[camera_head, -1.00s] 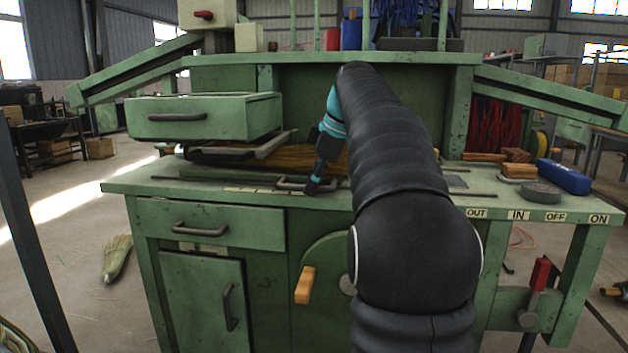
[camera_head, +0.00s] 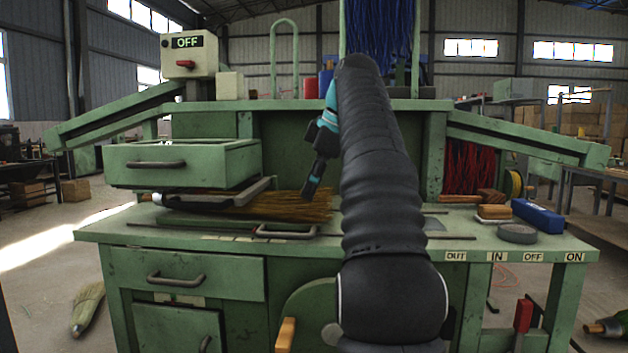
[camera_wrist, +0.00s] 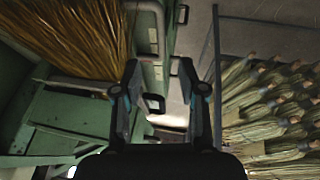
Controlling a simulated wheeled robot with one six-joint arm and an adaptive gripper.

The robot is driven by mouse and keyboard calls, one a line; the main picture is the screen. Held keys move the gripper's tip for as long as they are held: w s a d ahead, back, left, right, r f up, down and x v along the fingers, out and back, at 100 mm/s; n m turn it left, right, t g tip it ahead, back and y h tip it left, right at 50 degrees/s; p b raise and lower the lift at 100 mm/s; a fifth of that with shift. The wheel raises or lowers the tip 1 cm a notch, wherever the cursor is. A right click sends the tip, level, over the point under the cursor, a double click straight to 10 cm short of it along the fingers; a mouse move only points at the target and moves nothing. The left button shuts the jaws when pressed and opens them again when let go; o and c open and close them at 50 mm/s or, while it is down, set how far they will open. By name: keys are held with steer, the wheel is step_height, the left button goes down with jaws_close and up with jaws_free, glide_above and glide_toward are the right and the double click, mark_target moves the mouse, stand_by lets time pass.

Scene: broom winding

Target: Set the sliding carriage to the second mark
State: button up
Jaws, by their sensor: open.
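The sliding carriage appears to be the low green slide (camera_head: 205,222) on the bench top, with a grey loop handle (camera_head: 286,232) at its right end. Small pale mark labels (camera_head: 232,238) run along the bench edge in front of it; their writing is too small to read. My gripper (camera_head: 308,190) hangs above and slightly right of the handle, apart from it. In the wrist view my gripper (camera_wrist: 160,72) is open, with nothing between its fingers. A grey handle (camera_wrist: 75,88) shows left of the fingers there; I cannot tell surely that it is the carriage's.
Straw bristles (camera_head: 285,205) lie on the bench behind the handle, below an open green drawer (camera_head: 180,163). A blue box (camera_head: 551,213) and a dark round disc (camera_head: 517,234) sit at right. The wrist view shows several brooms (camera_wrist: 275,105) at right.

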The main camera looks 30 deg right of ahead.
steer(key=shift+s+d+r, duration=0.1)
steer(key=shift+s+r, duration=0.15)
steer(key=shift+r, duration=0.2)
stand_by(0.4)
steer(key=s+a+f+m+h, duration=0.1)
steer(key=s+a+f+m, duration=0.3)
steer(key=a, duration=0.3)
steer(key=s+a+f+m, duration=0.2)
steer(key=s+a+f, duration=0.2)
steer(key=a+f, duration=0.3)
steer(key=s+a+f+m, duration=0.2)
steer(key=s+a+f, duration=0.2)
steer(key=s+f, duration=0.3)
steer(key=s+a+f+m+t+h, duration=0.1)
steer(key=s+a+f+m, duration=0.1)
steer(key=s+f, duration=0.6)
step_height(320, 180, down, 7)
steer(key=shift+s+a+r+m, duration=0.1)
steer(key=shift+s+a+m, duration=0.2)
steer(key=shift+a, duration=0.55)
